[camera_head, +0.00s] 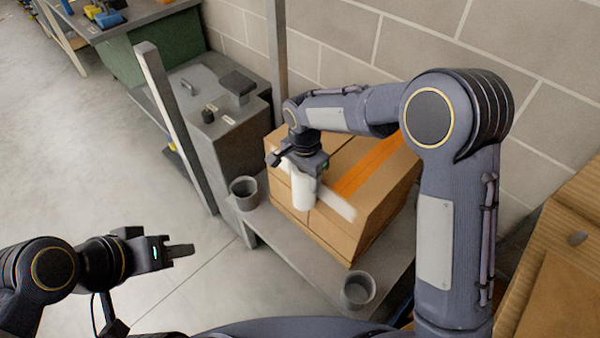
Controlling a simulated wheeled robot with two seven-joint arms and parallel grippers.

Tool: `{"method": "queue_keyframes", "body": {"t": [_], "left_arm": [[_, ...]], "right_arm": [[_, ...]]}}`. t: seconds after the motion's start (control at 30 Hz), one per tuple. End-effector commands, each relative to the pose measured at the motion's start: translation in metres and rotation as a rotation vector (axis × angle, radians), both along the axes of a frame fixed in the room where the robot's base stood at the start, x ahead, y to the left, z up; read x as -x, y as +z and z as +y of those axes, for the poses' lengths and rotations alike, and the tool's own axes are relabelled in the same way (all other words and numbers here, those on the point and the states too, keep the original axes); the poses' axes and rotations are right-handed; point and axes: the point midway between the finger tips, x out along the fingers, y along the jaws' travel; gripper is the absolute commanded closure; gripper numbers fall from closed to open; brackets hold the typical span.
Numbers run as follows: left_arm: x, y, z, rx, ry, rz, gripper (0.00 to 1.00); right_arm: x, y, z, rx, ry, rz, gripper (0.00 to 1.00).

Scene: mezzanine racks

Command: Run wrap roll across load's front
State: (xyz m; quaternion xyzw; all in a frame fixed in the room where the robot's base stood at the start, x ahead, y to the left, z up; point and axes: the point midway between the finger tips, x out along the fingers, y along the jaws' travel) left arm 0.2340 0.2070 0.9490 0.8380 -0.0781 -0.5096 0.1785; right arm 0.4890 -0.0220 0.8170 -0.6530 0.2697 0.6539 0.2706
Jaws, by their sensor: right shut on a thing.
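The load is a stack of brown cardboard boxes (330,228) on a grey platform. An orange band (368,168) runs over its top, and a whitish strip (338,203) lies along its upper front edge. My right gripper (302,172) points down at the load's left front corner and is shut on the white wrap roll (303,191), which is upright against or just in front of the boxes. The gripper hides the roll's upper end. My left gripper (190,251) is over the floor at lower left, away from the load; its finger gap does not show clearly.
Grey cups stand on the platform (290,240), one at its left end (244,192) and one at its front right (358,290). A grey post (175,125) and a grey cabinet (232,140) stand left of the load. A block wall is behind. Cardboard boxes (560,270) are at right.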

Motion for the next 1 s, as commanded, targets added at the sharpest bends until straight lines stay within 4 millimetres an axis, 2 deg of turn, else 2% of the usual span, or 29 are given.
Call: {"method": "queue_keyframes", "body": {"t": [0.2,1.0], "left_arm": [[0.000,-0.005,0.000,0.000,0.000,0.000,0.64],[0.000,-0.012,0.000,0.000,0.000,0.000,0.64]], "right_arm": [[0.009,0.000,-0.013,0.004,-0.003,-0.004,0.63],[0.035,0.000,-0.034,0.001,-0.001,-0.003,0.63]]}}
